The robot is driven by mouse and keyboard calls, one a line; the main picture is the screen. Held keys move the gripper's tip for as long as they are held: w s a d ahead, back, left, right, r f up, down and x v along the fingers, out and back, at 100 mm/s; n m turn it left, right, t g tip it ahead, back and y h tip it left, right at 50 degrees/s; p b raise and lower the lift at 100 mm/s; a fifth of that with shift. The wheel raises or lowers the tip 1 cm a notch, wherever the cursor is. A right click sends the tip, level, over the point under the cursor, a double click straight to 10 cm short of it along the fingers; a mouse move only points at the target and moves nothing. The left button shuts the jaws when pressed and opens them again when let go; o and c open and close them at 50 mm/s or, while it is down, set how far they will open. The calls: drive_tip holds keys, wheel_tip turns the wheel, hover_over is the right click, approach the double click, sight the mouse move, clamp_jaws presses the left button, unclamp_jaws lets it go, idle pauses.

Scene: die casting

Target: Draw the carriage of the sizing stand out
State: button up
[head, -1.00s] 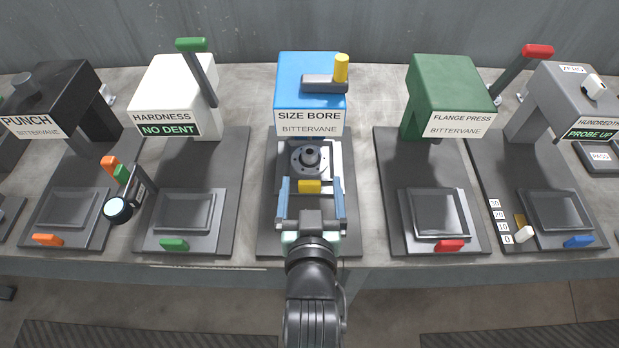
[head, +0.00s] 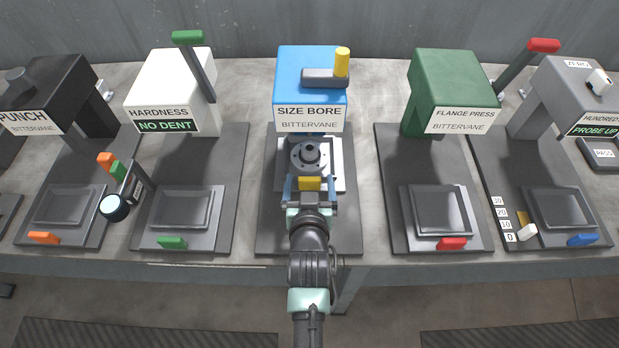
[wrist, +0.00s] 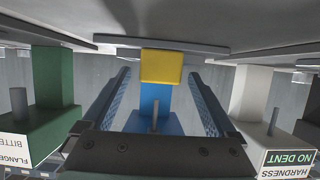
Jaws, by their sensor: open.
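The sizing stand (head: 310,85) is the blue machine marked SIZE BORE in the middle of the bench. Its carriage (head: 336,160) sits under the blue head and carries a dark round flanged part (head: 310,156). A yellow handle (head: 309,183) is on the carriage's front edge. My gripper (head: 309,187) reaches in from the front, with one finger on each side of the yellow handle. In the wrist view the yellow handle (wrist: 161,66) shows between the two open blue fingers, with a gap on each side. Whether the fingertips reach past it is hard to tell.
The white HARDNESS stand (head: 172,95) is to the left and the green FLANGE PRESS (head: 450,90) to the right, both clear of my arm. The sizing stand's dark base (head: 270,235) is bare in front. A yellow-tipped lever (head: 342,62) sits on its head.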

drive_tip(key=shift+x, duration=0.8)
clamp_jaws()
